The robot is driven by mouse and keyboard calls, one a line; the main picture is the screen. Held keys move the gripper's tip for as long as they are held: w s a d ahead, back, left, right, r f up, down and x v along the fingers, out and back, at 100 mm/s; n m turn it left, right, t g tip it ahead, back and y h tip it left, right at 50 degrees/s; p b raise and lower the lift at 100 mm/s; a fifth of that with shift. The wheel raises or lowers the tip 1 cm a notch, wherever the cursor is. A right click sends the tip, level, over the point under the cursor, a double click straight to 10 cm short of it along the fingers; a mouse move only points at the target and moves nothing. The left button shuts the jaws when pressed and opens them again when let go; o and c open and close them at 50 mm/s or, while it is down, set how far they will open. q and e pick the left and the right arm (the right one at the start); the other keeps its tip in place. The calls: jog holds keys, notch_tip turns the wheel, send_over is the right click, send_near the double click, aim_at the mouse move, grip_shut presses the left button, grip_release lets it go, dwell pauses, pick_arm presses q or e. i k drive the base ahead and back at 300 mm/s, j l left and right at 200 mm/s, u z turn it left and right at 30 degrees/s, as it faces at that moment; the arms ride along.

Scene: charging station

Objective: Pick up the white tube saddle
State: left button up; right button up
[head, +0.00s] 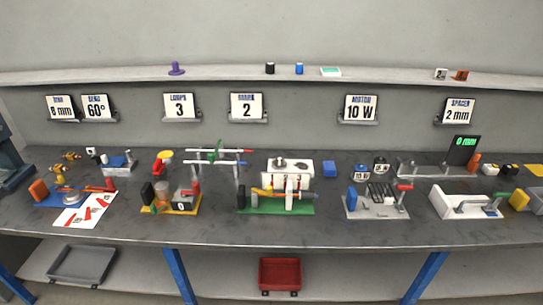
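I cannot tell for certain which piece is the white tube saddle. A white upright piece (289,194) stands on the green base plate (262,210) at the bench middle, with a yellow and blue rod across it. A small white piece (441,73) sits on the upper shelf at the right, and another small white piece (91,151) is at the back left of the bench. Neither of my grippers shows in the head view.
The dark workbench (220,232) is crowded with fixtures; its front strip is clear. A yellow-based fixture (160,209) stands left of the green plate, a grey-based one (377,211) right of it. A red bin (280,274) and grey tray (82,264) are below.

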aim_at(290, 187)
jog(key=i+j+u, duration=0.25)
jog(key=i, duration=0.25)
jog(key=i+j+u, duration=0.2)
jog(key=i+j, duration=0.15)
jog(key=i, duration=0.15)
